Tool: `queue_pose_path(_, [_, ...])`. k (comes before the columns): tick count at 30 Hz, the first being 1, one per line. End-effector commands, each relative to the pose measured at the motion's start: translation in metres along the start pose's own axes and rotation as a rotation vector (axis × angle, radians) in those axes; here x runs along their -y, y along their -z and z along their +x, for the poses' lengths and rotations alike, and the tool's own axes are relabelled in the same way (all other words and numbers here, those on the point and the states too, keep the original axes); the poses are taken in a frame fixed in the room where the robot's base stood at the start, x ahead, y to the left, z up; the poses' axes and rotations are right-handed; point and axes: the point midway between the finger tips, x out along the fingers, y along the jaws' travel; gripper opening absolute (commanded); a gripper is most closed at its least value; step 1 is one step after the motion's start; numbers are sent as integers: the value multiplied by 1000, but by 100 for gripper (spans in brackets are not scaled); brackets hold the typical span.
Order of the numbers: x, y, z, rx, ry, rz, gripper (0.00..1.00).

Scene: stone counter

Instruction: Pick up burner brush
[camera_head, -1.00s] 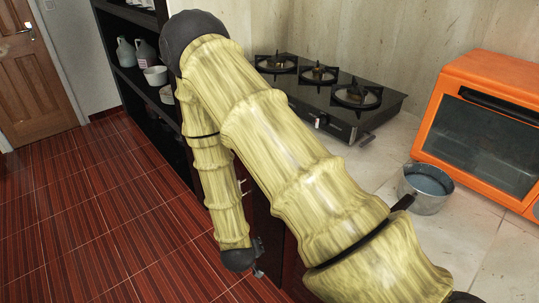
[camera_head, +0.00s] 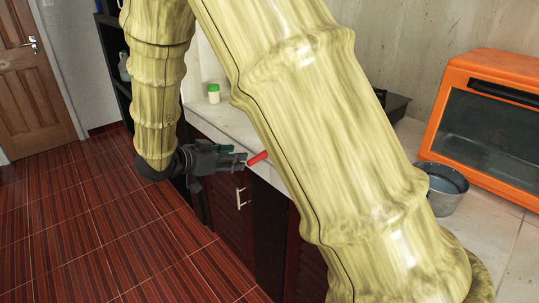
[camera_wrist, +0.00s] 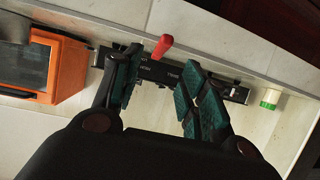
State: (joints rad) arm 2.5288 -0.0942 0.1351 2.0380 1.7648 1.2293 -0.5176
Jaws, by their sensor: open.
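A red handle-like piece (camera_head: 258,158), which appears to be the burner brush, shows at the counter's front edge, just past my gripper's fingertips. My gripper (camera_head: 244,161) is open and held out level in front of the counter. In the wrist view the red piece (camera_wrist: 162,46) shows between and just beyond the open fingertips (camera_wrist: 161,62). No clear contact shows. The rest of the brush cannot be made out, and my arm covers part of the counter in the head view.
The black gas stove (camera_wrist: 235,92) lies beyond the fingers. An orange oven (camera_head: 490,125) and a metal pot (camera_head: 443,188) stand at right. A green-capped jar (camera_head: 214,94) stands on the counter (camera_head: 235,120). Cabinet doors with handles (camera_head: 241,198) are below my gripper.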

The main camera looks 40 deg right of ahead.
Motion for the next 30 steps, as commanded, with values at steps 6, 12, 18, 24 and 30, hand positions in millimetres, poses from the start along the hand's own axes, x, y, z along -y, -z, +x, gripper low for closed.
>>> queue_pose_path(6, [-1,0,22,0,-4,1,43])
queue_pose_path(12, [0,-1,48,1,-3,1,43])
queue_pose_path(18, [0,0,59,1,-1,1,43])
queue_pose_path(24, [2,-1,82,1,-2,1,43])
queue_pose_path(30, [3,0,104,1,-1,1,43])
